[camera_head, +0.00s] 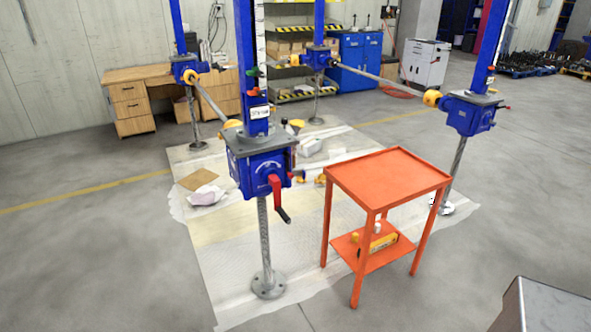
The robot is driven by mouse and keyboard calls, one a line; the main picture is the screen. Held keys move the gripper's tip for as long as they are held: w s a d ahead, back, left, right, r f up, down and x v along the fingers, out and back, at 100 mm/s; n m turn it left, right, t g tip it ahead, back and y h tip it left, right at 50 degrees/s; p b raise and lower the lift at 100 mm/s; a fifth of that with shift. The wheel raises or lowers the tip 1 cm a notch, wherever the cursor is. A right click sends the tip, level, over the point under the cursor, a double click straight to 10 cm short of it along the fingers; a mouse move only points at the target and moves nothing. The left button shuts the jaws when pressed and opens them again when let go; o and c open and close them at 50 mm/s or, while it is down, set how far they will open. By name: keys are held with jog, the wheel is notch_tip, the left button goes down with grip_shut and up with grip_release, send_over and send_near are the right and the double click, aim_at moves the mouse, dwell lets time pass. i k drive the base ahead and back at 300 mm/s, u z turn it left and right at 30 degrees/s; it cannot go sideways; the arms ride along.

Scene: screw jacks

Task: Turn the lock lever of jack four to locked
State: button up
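Several blue screw jacks stand on screw columns. The nearest jack (262,160) is left of centre, its threaded screw (264,235) running down to a round foot plate on the floor. A red lever or crank with a dark grip (278,195) hangs down on its front right side. A small white label (259,112) sits above its top plate, too small to read surely. Other jacks stand at right (470,112), back left (187,68) and back centre (318,57). I cannot tell which is jack four or how its lock lever stands. My gripper is not in view.
An orange two-shelf cart (388,176) stands right of the nearest jack, its top empty, with a yellow item (376,243) below. Sheeting (235,255) covers the floor under the jacks. Shafts link the jacks. The floor at front left is clear. A grey metal corner (545,308) shows bottom right.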

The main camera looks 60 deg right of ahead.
aim_at(287, 155)
jog(key=z, duration=4.85)
jog(key=i, duration=0.15)
jog(key=u, duration=3.15)
jog(key=i, duration=0.55)
jog(key=z, duration=0.25)
jog(key=k, duration=0.55)
jog(key=u, duration=0.05)
